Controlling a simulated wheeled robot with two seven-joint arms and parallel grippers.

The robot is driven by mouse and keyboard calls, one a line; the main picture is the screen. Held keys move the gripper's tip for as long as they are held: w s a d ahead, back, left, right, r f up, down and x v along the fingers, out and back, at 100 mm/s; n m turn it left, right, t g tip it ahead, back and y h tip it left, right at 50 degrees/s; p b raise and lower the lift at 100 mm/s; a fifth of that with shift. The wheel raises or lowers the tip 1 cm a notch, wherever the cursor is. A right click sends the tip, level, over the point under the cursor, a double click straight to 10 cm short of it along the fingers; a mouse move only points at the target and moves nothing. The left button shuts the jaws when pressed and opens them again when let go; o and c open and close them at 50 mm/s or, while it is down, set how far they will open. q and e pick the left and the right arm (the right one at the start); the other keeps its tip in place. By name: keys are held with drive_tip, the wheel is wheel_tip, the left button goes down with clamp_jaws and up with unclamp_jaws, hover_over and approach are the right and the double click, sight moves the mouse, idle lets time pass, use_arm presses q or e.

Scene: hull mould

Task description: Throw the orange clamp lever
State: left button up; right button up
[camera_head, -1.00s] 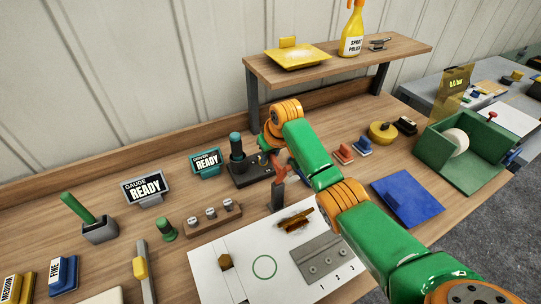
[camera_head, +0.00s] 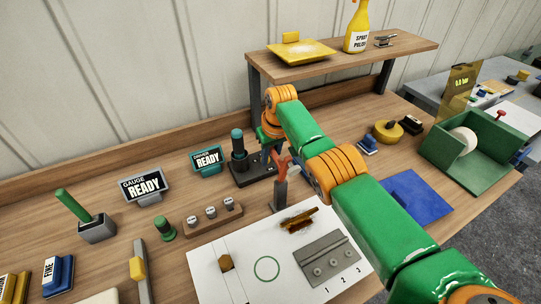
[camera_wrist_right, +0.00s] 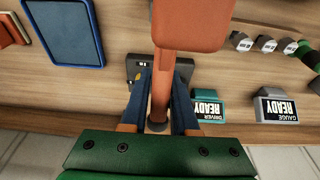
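The orange clamp lever (camera_head: 281,166) stands up on a dark grey post behind the white board in the head view. In the right wrist view the lever (camera_wrist_right: 161,85) runs down the middle of the picture, large and close. My right gripper (camera_head: 267,150) is just behind and left of the lever in the head view, partly hidden by my arm. In the wrist view its two blue fingers (camera_wrist_right: 160,98) are apart, one on each side of the lever. Whether they touch it cannot be told. My left gripper is not in view.
A black stand with a teal-topped driver (camera_head: 238,150) is close left of the gripper. The driver sign (camera_head: 207,160) and gauge sign (camera_head: 145,187) stand further left. A grey plate (camera_head: 326,262) lies on the white board (camera_head: 215,285). A shelf (camera_head: 345,62) overhangs the back.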

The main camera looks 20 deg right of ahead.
sight(272, 148)
drive_tip(key=shift+o, duration=1.1)
drive_tip(key=shift+w, duration=0.2)
drive_tip(key=b+v, duration=0.1)
drive_tip(key=v, duration=0.5)
drive_tip(key=shift+s+r, duration=0.1)
drive_tip(key=shift+r, duration=0.45)
drive_tip(key=shift+s+f, duration=0.1)
drive_tip(key=shift+s, duration=0.05)
